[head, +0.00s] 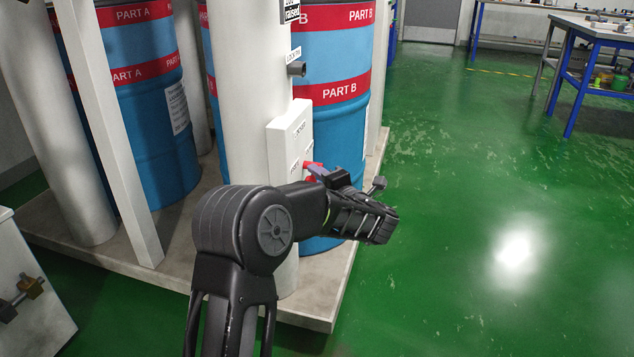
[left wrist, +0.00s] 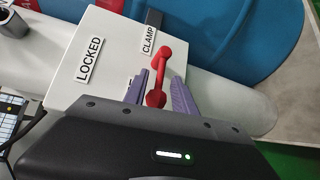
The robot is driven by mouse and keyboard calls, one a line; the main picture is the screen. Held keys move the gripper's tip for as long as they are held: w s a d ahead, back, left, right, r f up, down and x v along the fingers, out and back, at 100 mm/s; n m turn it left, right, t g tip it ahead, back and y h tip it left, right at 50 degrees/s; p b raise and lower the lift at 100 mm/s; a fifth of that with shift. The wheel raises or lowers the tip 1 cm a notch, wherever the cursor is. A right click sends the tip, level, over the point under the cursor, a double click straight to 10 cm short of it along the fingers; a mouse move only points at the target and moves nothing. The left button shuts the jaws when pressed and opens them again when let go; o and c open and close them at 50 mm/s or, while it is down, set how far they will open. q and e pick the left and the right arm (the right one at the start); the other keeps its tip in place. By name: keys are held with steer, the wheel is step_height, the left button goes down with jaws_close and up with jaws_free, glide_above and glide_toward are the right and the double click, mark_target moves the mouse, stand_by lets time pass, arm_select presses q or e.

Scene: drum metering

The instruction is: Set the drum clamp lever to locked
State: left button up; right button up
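The drum clamp lever is red and stands out from a white box (head: 290,140) on the side of a white column. In the left wrist view the red lever (left wrist: 156,98) runs from a round pivot down to a knobbed end. On the white box (left wrist: 100,50) the label LOCKED is left of the lever and CLAMP is above it. My left gripper (left wrist: 162,92) has its purple fingers apart, one on each side of the lever's knobbed end. Firm contact is not visible. In the head view my left wrist partly covers the lever. My right gripper is not in view.
Blue drums with red PART A (head: 135,75) and PART B (head: 340,60) bands stand on a pale platform (head: 315,310) behind the white columns. A grey cabinet (head: 40,325) is at lower left. Workbenches are at far upper right. The green floor (head: 480,200) at right is clear.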

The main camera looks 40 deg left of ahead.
arm_select(q)
steer(key=shift+w+a, duration=0.15)
jaws_close()
